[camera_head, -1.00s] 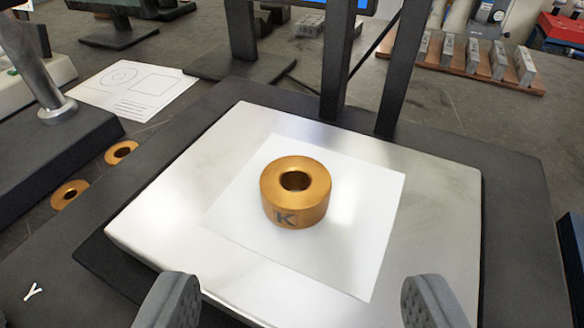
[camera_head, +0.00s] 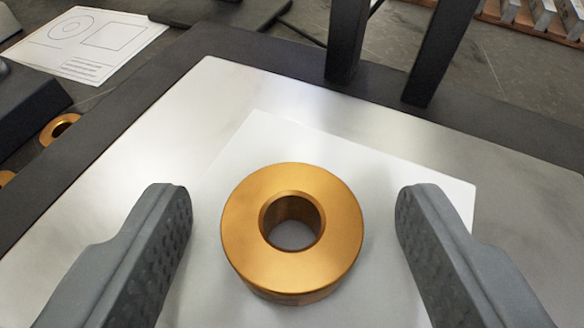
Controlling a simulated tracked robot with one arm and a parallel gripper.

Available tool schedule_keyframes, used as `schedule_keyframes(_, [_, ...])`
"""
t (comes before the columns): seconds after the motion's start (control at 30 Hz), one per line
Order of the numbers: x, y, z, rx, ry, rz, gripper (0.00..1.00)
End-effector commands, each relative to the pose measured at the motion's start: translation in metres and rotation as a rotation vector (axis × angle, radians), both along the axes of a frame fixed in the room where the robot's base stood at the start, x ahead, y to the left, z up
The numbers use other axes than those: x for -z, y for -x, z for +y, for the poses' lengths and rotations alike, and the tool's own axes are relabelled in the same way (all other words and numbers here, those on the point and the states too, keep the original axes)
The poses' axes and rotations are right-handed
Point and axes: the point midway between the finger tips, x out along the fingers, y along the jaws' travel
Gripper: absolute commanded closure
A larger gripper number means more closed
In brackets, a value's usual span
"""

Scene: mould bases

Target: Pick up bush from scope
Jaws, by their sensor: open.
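The bush (camera_head: 292,190) is a gold-coloured ring with a round hole through its middle. It lies flat on a white square sheet (camera_head: 272,140) on the scope's silver plate (camera_head: 170,125). My gripper (camera_head: 293,208) is open, with one dark grey finger on each side of the bush. There is a gap between each finger and the bush, and neither finger touches it. The bush's side is mostly hidden by its top face.
Two dark posts (camera_head: 346,40) of the scope rise behind the plate. A dark base (camera_head: 560,140) surrounds the plate. Other gold rings (camera_head: 58,128) lie at the left edge. A paper drawing (camera_head: 85,42) lies at the back left. Metal blocks (camera_head: 541,14) stand at the back right.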

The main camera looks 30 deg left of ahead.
Motion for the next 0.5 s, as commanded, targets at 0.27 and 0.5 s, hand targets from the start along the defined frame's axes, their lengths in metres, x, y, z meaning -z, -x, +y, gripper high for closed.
schedule_keyframes(0.27, [0.0004,-0.0012,0.0004,0.0,0.0,0.0,0.51])
schedule_keyframes(0.5, [0.0005,-0.0011,0.0003,0.0,0.0,0.0,0.93])
